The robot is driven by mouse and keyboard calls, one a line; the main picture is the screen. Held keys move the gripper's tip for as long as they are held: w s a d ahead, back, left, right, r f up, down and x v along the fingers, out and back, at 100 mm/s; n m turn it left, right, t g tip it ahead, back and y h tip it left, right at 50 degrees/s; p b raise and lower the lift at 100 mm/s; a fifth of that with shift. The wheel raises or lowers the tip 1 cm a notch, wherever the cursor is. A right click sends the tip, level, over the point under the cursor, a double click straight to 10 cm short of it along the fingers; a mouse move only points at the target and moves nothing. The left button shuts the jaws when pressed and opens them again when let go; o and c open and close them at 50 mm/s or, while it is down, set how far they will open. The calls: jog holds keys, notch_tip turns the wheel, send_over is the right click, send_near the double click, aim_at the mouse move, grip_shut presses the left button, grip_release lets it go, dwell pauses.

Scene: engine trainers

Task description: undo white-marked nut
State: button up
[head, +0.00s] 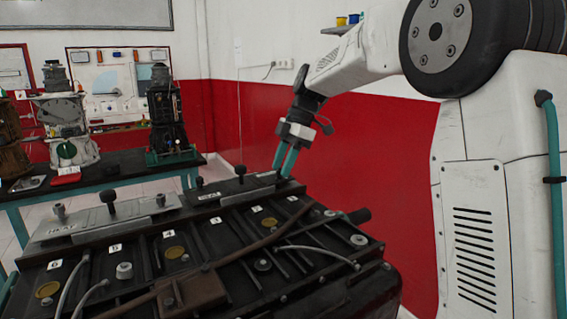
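A dark engine block (215,245) with white number tags fills the lower part of the head view. Several light metal nuts or caps show on its top: one at the left end (59,211), one on the back plate (161,199), one near the front (124,270) and one at the right (358,240). I cannot tell which nut carries the white mark. My gripper (283,172) has two teal fingers with a gap between them. It points down over the engine's far right edge. Whether its tips touch anything there is unclear.
Black knobs (108,201) stand up from the engine's back plates. A brown bar and pale hoses (320,254) cross its top. Behind at the left, a dark table (120,170) holds other engine models. A red and white wall stands behind my arm.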

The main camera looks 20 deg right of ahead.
jog(key=shift+r, duration=0.1)
jog(key=v, duration=0.7)
jog(key=shift+d+r, duration=0.2)
jog(key=shift+r, duration=0.1)
